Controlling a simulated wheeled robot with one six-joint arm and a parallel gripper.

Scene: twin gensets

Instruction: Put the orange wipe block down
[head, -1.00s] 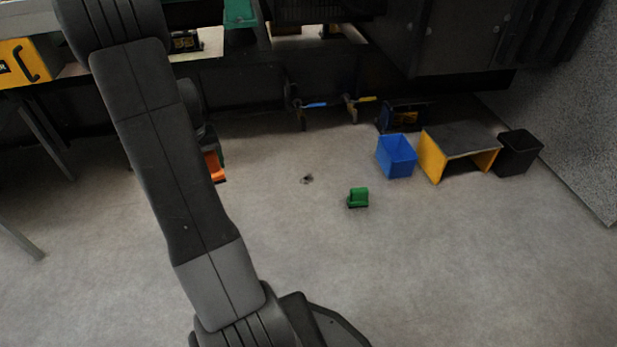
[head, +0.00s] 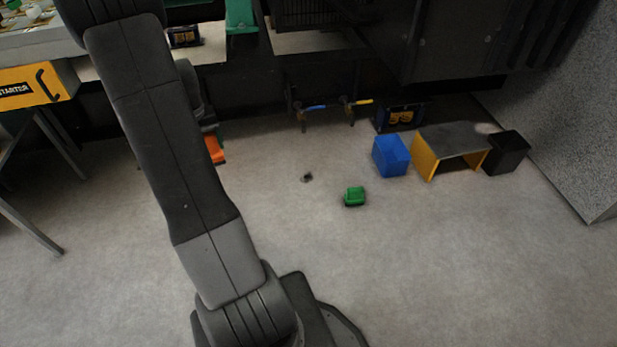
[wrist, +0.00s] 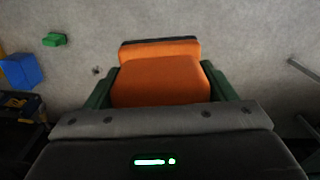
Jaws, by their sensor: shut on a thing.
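The orange wipe block (wrist: 160,82) fills the middle of the wrist view, between the two green fingers of my gripper (wrist: 160,88). My gripper is shut on it and holds it above the grey floor. In the head view a small part of the orange block (head: 215,149) shows past my arm; the rest of the block and most of my gripper are hidden behind the arm.
On the floor are a green block (head: 354,196), a small dark spot (head: 307,177), a blue bin (head: 391,155), a yellow-sided step (head: 425,158) and a black bin (head: 507,152). Valves with blue and yellow handles (head: 316,108) stand behind. Open floor lies around the green block.

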